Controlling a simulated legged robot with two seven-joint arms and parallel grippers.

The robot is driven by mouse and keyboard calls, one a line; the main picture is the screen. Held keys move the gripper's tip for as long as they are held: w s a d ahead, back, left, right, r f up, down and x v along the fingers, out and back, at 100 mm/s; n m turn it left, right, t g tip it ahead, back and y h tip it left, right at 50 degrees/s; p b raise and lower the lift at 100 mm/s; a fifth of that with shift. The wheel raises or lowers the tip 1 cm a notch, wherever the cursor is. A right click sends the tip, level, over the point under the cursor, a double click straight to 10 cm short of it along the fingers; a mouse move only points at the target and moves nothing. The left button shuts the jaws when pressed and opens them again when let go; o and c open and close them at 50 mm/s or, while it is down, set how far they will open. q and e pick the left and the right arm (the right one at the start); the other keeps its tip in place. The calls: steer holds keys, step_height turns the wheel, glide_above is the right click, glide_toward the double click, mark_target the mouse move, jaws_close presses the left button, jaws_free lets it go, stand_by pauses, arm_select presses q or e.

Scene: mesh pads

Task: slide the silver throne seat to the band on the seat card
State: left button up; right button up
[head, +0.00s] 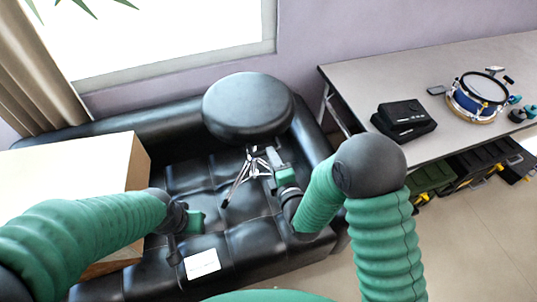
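The throne (248,107) has a round black padded seat on silver tripod legs (240,181) and stands on the black tufted sofa. Its seat looks black, and only the stand looks silver. A white card (202,263) lies on the sofa cushion near the front; its print and any band are too small to read. My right gripper (271,163) is just right of the throne's stand, below the seat; I cannot tell whether it touches the stand. My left gripper (184,232) is above the sofa, left of the stand and behind the card. The finger gaps of both are unclear.
A pale wooden box (75,185) stands at the left, beside my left arm. A grey table (430,75) at the right holds a black case (404,120) and a blue drum (478,96). Dark cases (470,172) sit beneath it.

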mark_target(252, 135)
steer(key=x, duration=0.4)
steer(key=shift+a+f, duration=0.1)
steer(key=shift+a, duration=0.2)
steer(key=shift+d, duration=0.15)
steer(key=c, duration=0.7)
jaws_close()
steer(key=shift+f, duration=0.1)
